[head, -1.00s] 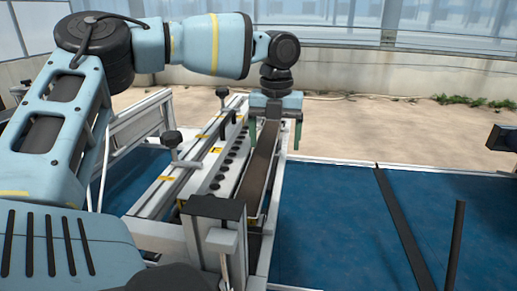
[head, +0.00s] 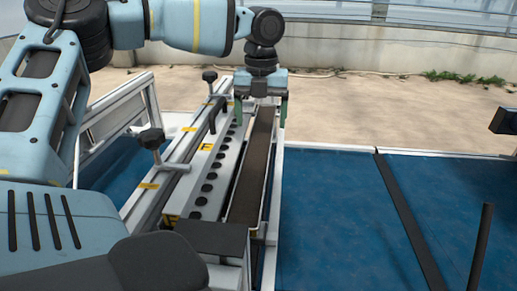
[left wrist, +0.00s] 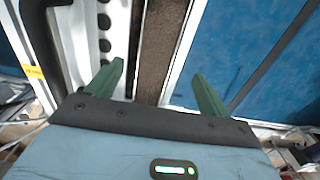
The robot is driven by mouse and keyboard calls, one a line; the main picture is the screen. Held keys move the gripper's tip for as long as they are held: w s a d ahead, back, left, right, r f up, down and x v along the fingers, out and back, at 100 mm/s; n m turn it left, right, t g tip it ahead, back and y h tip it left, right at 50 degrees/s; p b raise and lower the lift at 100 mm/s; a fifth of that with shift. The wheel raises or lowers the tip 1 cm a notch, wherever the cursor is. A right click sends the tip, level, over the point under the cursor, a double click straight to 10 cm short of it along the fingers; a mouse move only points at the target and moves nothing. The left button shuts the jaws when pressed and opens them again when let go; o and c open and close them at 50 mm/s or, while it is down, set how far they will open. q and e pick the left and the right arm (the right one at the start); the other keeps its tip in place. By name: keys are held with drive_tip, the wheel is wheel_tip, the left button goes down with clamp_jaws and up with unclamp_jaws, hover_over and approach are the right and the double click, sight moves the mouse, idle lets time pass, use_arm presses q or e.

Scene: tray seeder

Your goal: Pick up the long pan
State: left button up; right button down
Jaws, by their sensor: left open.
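The long pan (head: 252,170) is a narrow tray with pale rims and a dark brown fill. It lies lengthwise on the seeder, right of a white bar with a row of dark holes. My left gripper (head: 261,112) is over the pan's far part, open, with one green finger on each side of it. In the left wrist view, the pan (left wrist: 160,50) runs between the two open green fingers (left wrist: 157,85). I cannot tell whether the fingers reach below the rim. My right gripper is not in view.
The white holed bar (head: 207,187) and a rail with black knobs (head: 153,140) stand close to the pan's left. A blue surface (head: 330,215) lies to its right, crossed by a dark strip (head: 405,220). A dark block (head: 213,238) stands at the pan's near end.

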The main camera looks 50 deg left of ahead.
sight(259, 150)
use_arm(q)
drive_tip(key=shift+a+f+p, duration=0.15)
drive_tip(key=shift+f+p, duration=0.05)
drive_tip(key=shift+f, duration=1.5)
drive_tip(key=shift+a+f+p, duration=0.15)
drive_tip(key=shift+f, duration=1.55)
drive_tip(key=shift+s, duration=0.1)
drive_tip(key=shift+c, duration=0.3)
drive_tip(key=c, duration=1)
drive_tip(key=shift+r, duration=0.1)
wheel_tip(259, 150, up, 10)
